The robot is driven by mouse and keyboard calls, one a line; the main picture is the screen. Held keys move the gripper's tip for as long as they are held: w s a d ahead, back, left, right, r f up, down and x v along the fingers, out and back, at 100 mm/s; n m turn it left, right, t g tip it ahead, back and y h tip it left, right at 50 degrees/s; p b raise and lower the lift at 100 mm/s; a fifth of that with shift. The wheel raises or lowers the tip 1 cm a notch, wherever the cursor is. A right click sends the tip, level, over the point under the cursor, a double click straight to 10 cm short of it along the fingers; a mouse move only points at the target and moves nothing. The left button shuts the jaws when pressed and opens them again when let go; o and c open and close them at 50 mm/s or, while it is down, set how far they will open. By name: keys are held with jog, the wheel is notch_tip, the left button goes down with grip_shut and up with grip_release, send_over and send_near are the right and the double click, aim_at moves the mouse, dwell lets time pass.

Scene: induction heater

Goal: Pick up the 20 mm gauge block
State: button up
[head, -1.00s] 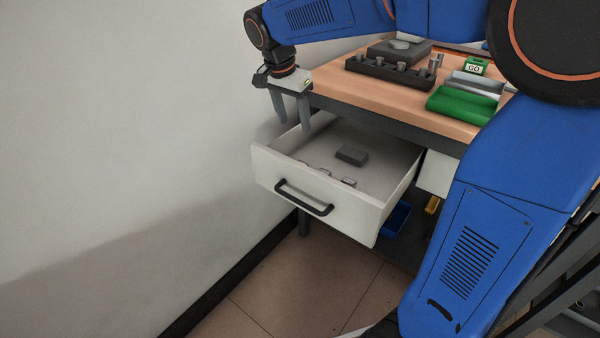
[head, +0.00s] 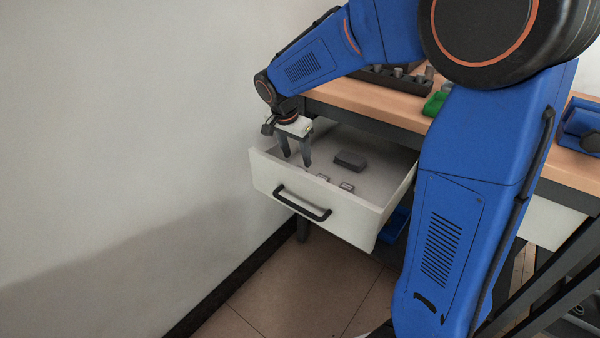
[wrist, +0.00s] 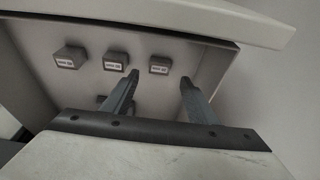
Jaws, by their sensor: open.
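Three small grey blocks with white labels lie in a row in the open drawer; the wrist view shows a left block (wrist: 70,57), a middle block (wrist: 116,61) and a right block (wrist: 160,65). The labels are too small to read surely, so I cannot tell which is the 20 mm gauge block. In the head view two of the blocks show, one (head: 322,177) and another (head: 347,186), near the drawer front. My gripper (head: 298,159) is open and empty, fingers pointing down into the drawer. In the wrist view its fingertips (wrist: 162,74) appear either side of the right block.
The white drawer (head: 330,215) stands pulled out under the wooden bench (head: 365,97). A larger dark block (head: 350,160) lies farther back in it. The drawer walls surround my gripper closely, and the room wall is to the left.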

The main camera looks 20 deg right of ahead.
jog(key=shift+x, duration=2.65)
jog(key=shift+s+a, duration=0.1)
jog(key=shift+s, duration=0.05)
jog(key=c, duration=1.3)
jog(key=shift+o, duration=0.2)
